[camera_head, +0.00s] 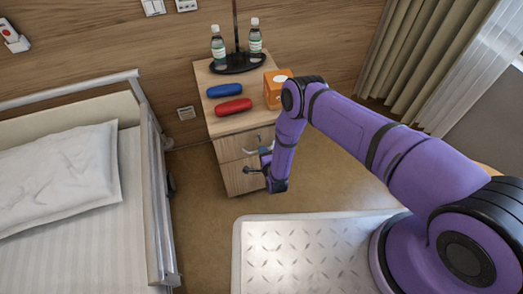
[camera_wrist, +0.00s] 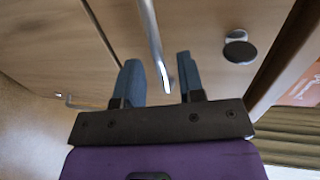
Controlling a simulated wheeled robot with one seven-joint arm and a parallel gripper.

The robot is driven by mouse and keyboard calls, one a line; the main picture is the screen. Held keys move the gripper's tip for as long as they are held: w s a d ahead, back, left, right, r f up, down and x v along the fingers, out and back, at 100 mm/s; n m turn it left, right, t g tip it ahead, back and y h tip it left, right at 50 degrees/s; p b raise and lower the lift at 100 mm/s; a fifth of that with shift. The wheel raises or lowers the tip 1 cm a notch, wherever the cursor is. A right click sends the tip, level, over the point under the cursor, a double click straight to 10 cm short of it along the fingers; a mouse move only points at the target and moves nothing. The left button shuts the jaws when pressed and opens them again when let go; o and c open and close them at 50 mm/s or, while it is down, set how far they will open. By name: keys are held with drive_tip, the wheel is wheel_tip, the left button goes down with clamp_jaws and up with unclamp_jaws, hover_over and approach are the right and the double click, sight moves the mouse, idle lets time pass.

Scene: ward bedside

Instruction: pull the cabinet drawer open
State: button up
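The wooden bedside cabinet (camera_head: 232,126) stands against the wall, with drawer fronts facing me. My gripper (camera_head: 262,158) is at the cabinet front, near the upper drawer. In the wrist view, my gripper (camera_wrist: 157,80) has its two blue-grey fingers apart. The metal bar handle (camera_wrist: 152,35) of the upper drawer (camera_wrist: 195,25) reaches down between the fingertips, with a gap visible on both sides. The drawer looks closed. A dark seam separates it from the lower front (camera_wrist: 50,40), whose own handle (camera_wrist: 66,100) shows at the left. My forearm hides part of the cabinet's right side.
A dark round knob (camera_wrist: 239,50) sits on the drawer front beside the fingers. On the cabinet top are two bottles (camera_head: 218,50), a blue case (camera_head: 224,91), a red case (camera_head: 233,107) and an orange box (camera_head: 272,90). The bed (camera_head: 75,235) stands left; floor (camera_head: 200,195) lies between.

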drive_tip(key=shift+x, duration=1.25)
drive_tip(key=shift+c, duration=0.5)
clamp_jaws()
